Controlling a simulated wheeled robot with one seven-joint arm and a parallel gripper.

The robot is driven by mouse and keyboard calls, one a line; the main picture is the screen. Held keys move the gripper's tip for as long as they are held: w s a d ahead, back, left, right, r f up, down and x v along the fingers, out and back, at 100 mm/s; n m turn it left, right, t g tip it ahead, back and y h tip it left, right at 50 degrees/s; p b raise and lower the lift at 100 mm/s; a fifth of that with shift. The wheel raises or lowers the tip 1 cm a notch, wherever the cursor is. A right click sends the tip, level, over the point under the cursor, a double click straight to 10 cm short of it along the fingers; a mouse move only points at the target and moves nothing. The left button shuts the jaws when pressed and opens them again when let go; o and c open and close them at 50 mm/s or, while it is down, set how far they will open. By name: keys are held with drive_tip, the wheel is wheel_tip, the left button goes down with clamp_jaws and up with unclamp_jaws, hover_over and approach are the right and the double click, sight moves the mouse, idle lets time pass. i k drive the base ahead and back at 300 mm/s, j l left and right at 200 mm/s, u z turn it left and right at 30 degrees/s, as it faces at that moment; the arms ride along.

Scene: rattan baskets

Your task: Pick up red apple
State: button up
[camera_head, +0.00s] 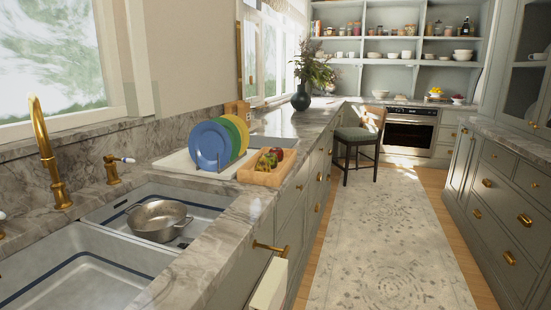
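A red apple (277,153) sits among other fruit in a small wooden box (262,179) on the marble counter (240,205). The box stands just right of the plate rack, near the counter's front edge. Only the upper part of the apple shows, since the other fruit and the box wall hide the rest. My gripper is not in view.
Blue, green and yellow plates (209,146) stand upright left of the box. A metal pan (158,219) sits in the sink. A chair (358,140) stands beyond, at the counter. The floor with the patterned rug (390,240) is clear.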

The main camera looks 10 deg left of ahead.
sight(278, 150)
drive_tip(key=i+l+u, duration=0.25)
drive_tip(key=i+u, duration=0.15)
drive_tip(key=i+l+u, duration=0.35)
drive_tip(key=i, duration=0.15)
